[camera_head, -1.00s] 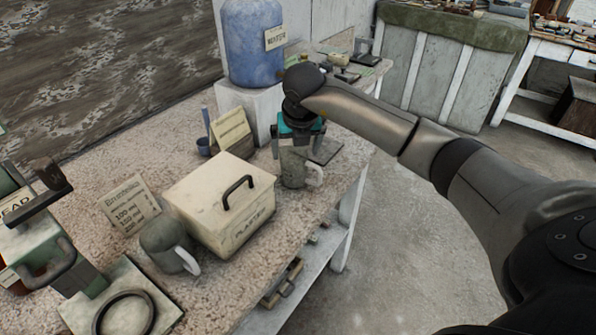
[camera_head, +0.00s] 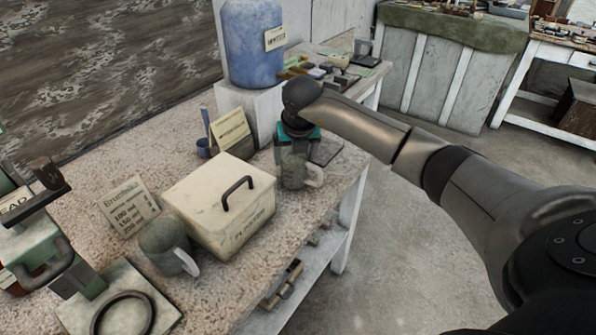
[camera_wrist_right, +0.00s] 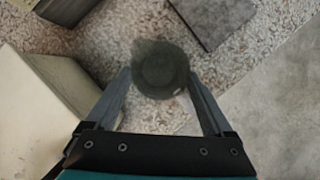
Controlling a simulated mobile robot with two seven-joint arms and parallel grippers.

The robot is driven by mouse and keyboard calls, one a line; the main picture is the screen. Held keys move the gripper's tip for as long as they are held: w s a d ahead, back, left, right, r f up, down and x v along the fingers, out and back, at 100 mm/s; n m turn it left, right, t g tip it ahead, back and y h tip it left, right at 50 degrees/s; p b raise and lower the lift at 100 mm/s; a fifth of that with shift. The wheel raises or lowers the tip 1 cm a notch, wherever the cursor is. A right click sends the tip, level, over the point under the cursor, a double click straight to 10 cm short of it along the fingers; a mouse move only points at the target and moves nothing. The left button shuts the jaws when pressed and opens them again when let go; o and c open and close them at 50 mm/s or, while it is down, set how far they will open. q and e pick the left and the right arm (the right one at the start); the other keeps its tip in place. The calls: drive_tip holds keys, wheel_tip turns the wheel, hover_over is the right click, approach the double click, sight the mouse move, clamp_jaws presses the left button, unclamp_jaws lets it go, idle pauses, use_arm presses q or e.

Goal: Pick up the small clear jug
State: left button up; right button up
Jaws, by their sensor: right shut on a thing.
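A small grey see-through jug (camera_head: 293,175) with a pale handle stands upright near the table's right edge, right of the plaster box. It also shows from above in the right wrist view (camera_wrist_right: 160,70). My right gripper (camera_head: 296,150) points down over it. In the wrist view the gripper's fingers (camera_wrist_right: 160,80) lie on either side of the jug and are shut on it. A second, larger grey jug (camera_head: 163,243) with a pale handle stands left of the box. My left gripper is in neither view.
A cream lidded box (camera_head: 215,205) marked plaster stands close left of the held jug. A dark flat plate (camera_head: 325,150) lies just behind it. A blue water container (camera_head: 252,45) on a white block and a small sign (camera_head: 230,130) stand farther back.

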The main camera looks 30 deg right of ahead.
clamp_jaws()
drive_tip(key=shift+r, duration=0.1)
